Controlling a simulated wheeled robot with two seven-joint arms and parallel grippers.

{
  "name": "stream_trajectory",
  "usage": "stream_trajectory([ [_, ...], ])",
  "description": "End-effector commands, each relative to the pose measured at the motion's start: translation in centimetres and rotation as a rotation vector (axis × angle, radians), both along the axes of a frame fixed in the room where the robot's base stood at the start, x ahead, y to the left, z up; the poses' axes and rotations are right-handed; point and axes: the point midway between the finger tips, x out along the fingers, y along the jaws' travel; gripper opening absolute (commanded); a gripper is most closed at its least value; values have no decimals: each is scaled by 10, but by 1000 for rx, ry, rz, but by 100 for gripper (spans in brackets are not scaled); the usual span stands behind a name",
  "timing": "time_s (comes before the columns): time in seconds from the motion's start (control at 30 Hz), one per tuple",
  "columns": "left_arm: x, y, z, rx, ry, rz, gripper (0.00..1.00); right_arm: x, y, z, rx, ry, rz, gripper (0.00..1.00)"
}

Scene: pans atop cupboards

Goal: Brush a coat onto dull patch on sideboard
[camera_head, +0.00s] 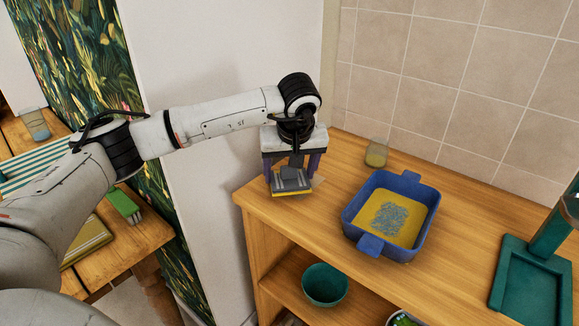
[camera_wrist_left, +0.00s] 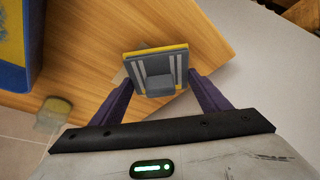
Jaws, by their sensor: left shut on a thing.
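My left gripper (camera_head: 291,174) is over the left end of the wooden sideboard (camera_head: 268,222). Its purple fingers are shut on a grey block-handled applicator (camera_head: 291,184) with a yellow edge. The applicator also shows between the fingers in the left wrist view (camera_wrist_left: 158,72). It is low over the top; I cannot tell whether it touches. A paler, greyish patch (camera_head: 318,182) shows partly beside it on the wood; the rest is hidden under the applicator. A blue two-handled pan (camera_head: 361,210) to the right holds yellow with a mottled blue-grey area. My right gripper is not in view.
A small glass jar (camera_head: 376,154) stands near the tiled wall. A teal stand (camera_head: 527,286) is at the right end. A teal bowl (camera_head: 324,285) sits on the shelf below. A wooden table (camera_head: 142,232) with a green brush-like item (camera_head: 124,206) is at left.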

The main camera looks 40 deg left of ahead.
Motion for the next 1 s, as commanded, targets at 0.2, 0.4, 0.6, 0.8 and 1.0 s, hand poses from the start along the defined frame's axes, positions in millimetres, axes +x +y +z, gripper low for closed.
stream_trajectory([
  [0.2,0,0,-8,0,-2,1,52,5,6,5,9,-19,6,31],
  [0.4,0,0,-8,0,-1,0,52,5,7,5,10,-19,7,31],
  [0.6,0,0,-9,1,-1,0,52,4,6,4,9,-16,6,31],
  [0.8,0,0,-12,1,-1,0,52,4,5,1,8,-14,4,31],
  [1.0,0,0,-16,1,-1,0,52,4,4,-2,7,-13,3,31],
])
